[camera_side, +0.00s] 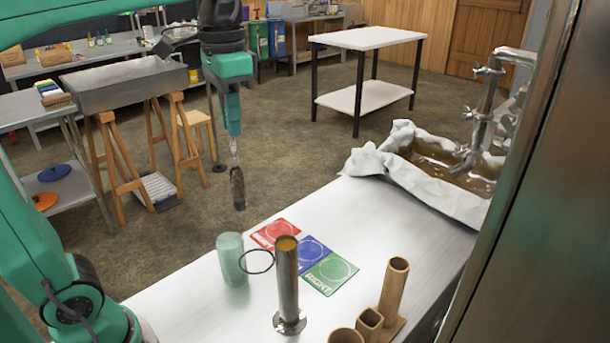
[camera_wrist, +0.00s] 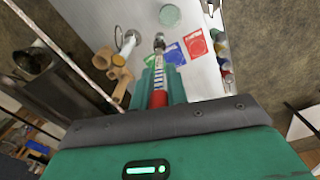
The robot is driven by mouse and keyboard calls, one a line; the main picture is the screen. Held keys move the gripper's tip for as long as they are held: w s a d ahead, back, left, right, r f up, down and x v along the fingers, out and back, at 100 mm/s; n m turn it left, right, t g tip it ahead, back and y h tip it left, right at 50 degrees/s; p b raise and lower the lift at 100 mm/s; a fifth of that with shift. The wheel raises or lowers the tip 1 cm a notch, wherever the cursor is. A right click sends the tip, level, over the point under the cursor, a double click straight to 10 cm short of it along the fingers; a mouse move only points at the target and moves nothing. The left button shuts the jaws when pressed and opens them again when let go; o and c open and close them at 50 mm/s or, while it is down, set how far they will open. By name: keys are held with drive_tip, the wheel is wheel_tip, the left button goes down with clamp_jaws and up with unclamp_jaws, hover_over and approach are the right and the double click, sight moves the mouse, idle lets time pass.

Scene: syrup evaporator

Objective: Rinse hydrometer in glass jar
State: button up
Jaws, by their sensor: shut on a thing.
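In the side view my gripper (camera_side: 232,130) points down and is shut on the hydrometer's (camera_side: 238,188) thin upper stem. The hydrometer hangs nearly upright in the air, its dark bulb lowest. In the wrist view the fingers (camera_wrist: 160,85) are around its stem, and its lower end (camera_wrist: 159,43) points toward the bench. The pale green glass jar (camera_side: 231,262) stands on the metal bench, below the bulb in the side view. The jar also shows at the top of the wrist view (camera_wrist: 170,15), beyond the bulb. The gap between bulb and jar is hard to judge.
A tall metal cup (camera_side: 287,280) with a ring and amber top stands right of the jar. Red (camera_side: 275,232), blue (camera_side: 311,256) and green (camera_side: 331,274) cards lie behind. Wooden tubes (camera_side: 393,290) stand front right. A syrup pan (camera_side: 440,165) with a tap is at the back.

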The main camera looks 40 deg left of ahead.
drive_tip(key=shift+n, duration=0.6)
drive_tip(key=shift+s+a+f, duration=0.25)
drive_tip(key=shift+a+f, duration=0.1)
drive_tip(key=shift+a, duration=0.3)
drive_tip(key=shift+s+a+f, duration=0.2)
drive_tip(key=shift+a+f, duration=0.2)
drive_tip(key=shift+a, duration=0.3)
drive_tip(key=shift+s+a+f, duration=0.25)
drive_tip(key=shift+a+f, duration=0.1)
drive_tip(key=shift+a, duration=0.3)
drive_tip(key=shift+f, duration=0.3)
wheel_tip(320, 180, down, 18)
drive_tip(key=shift+r, duration=0.15)
idle(0.8)
drive_tip(key=shift+r, duration=0.45)
idle(2.5)
